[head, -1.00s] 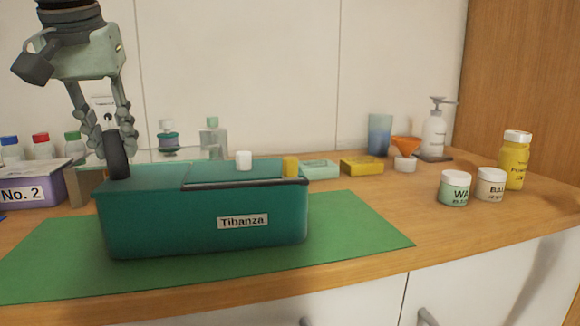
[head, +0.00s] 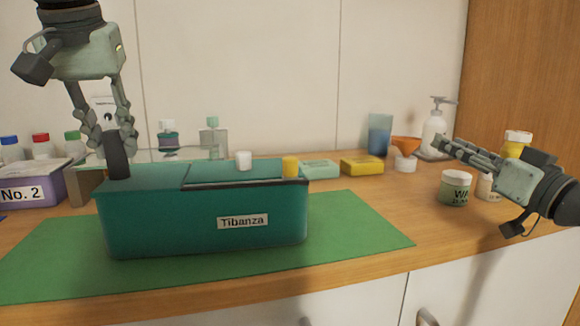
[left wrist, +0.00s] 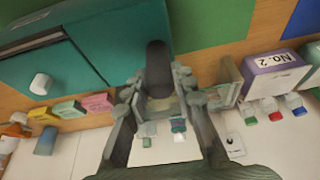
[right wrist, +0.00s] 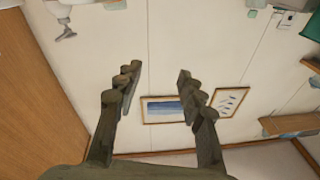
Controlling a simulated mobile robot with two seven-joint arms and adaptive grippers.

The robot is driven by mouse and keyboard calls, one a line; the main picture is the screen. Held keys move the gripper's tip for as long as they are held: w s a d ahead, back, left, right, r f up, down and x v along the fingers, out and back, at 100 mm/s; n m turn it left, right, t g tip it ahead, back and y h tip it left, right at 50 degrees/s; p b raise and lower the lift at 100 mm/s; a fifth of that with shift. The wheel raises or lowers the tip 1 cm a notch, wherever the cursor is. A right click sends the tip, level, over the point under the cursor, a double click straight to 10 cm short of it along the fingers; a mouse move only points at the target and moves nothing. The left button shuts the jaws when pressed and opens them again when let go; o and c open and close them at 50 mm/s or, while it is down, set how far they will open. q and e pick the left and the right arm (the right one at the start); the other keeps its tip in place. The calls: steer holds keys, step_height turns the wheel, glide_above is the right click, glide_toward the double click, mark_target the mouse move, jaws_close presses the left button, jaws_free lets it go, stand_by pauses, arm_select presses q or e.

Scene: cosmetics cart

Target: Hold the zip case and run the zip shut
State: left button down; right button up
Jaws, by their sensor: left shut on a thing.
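The teal zip case (head: 160,225), labelled "Tibanza", stands on a green mat. A dark upright grip post (head: 118,158) rises at its left end. My left gripper (head: 112,148) comes down from above and is shut on this post; the post also shows between its fingers in the left wrist view (left wrist: 159,70). A small white knob (head: 243,160) sits on the case top, also in the left wrist view (left wrist: 40,83). A yellow piece (head: 290,166) is at the top right end. My right gripper (head: 442,145) is at the right, empty, fingers apart in the right wrist view (right wrist: 158,76).
The green mat (head: 360,230) has free room right of the case. Jars (head: 455,188) stand close below my right gripper. A purple box (head: 35,188) is at left.

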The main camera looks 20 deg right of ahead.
steer(key=s+a+n+g+y, duration=0.25)
steer(key=a+n+y, duration=0.45)
steer(key=a, duration=0.5)
steer(key=n+g+y, duration=0.5)
steer(key=g, duration=0.1)
glide_toward(290, 176)
steer(key=x, duration=0.7)
steer(key=r+x, duration=0.1)
steer(key=x, duration=0.2)
steer(key=shift+w+d, duration=0.1)
steer(key=shift+w, duration=0.45)
jaws_close()
